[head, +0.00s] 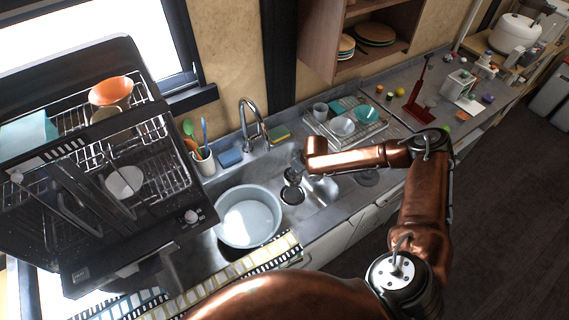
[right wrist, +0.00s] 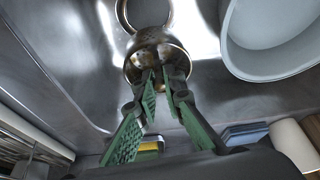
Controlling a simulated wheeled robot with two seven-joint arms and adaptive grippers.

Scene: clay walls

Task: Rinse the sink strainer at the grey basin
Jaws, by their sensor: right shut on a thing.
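The sink strainer (right wrist: 158,52) is a small, stained metal cup in the right wrist view. My right gripper (right wrist: 160,78) is shut on it, with the green-padded fingers at its near side. In the head view my right gripper (head: 293,174) is low over the steel sink, right of the grey basin. The strainer is hard to make out there against the gripper and the drain. The grey basin (head: 221,228) is round and stands in the left part of the sink; its pale rim also shows in the right wrist view (right wrist: 236,62). My left gripper is not in view.
A round drain opening (head: 292,196) lies just below my right gripper. A curved tap (head: 246,112) stands behind the sink. A dish rack (head: 345,128) with bowls is to the right. A utensil cup (head: 203,161) and blue sponge (head: 229,157) sit behind the basin.

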